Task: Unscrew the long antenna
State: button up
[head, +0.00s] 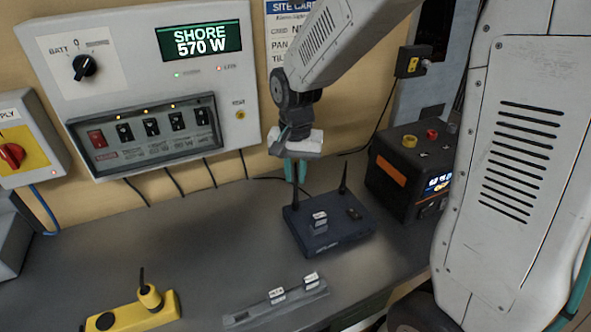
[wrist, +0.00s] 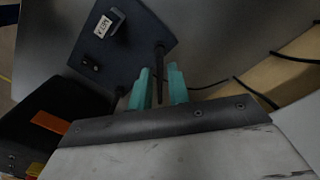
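A dark blue router box (head: 335,238) sits on the bench with two upright black antennas. The left antenna (head: 296,198) stands under my gripper (head: 295,172), its upper part hidden by the teal fingers. The right antenna (head: 343,177) stands clear. In the wrist view, the antenna (wrist: 160,62) reaches between the two teal fingertips of my gripper (wrist: 160,85), with gaps at its sides. My gripper is open around it and points down. The hidden top keeps me from comparing the antennas' lengths.
A yellow holder (head: 130,314) with a short black rod and a grey rail (head: 290,303) with two labelled tags lie in front. A black power box (head: 405,170) stands close right of the router. The wall panel (head: 140,60) is behind. Bench left of the router is clear.

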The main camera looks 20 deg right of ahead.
grip_shut()
jog(key=n, duration=0.4)
jog(key=shift+n, duration=0.4)
jog(key=n, duration=0.3)
jog(key=shift+n, duration=2.1)
